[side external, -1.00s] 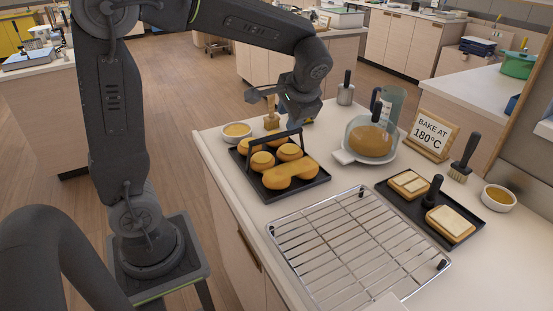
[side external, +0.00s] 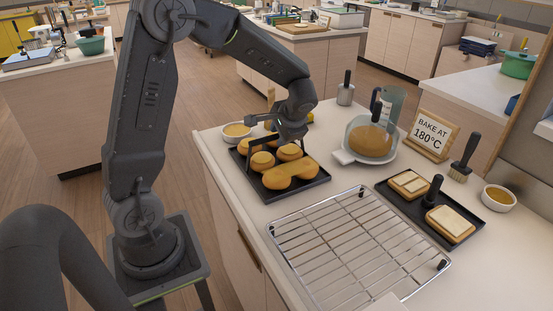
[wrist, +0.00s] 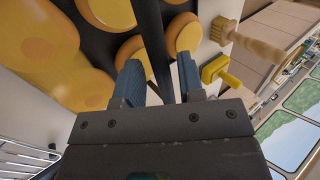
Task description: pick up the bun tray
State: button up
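The bun tray (side external: 313,184) is a dark tray with golden buns (side external: 290,174) and a raised black handle (side external: 262,142) across it. It sits on the counter at the left, behind the wire rack. My gripper (side external: 293,137) is down at the right part of the handle. In the wrist view, my gripper (wrist: 160,80) has its two blue-grey fingers on either side of the black handle (wrist: 156,45), with narrow gaps showing, so it looks open around the bar. Buns (wrist: 40,45) show at the left of that view. The arm hides part of the handle in the side view.
A wire rack (side external: 350,245) lies in front. A second dark tray (side external: 463,239) with flat pastries is at right. The wrist view shows a wooden brush (wrist: 250,42) and yellow tool (wrist: 220,70).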

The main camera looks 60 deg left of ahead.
aim_at(277, 150)
jog(key=x, duration=0.3)
jog(key=shift+a+f, duration=0.15)
jog(key=shift+f, duration=0.05)
grip_shut()
jog(key=shift+r, duration=0.15)
dwell(1.1)
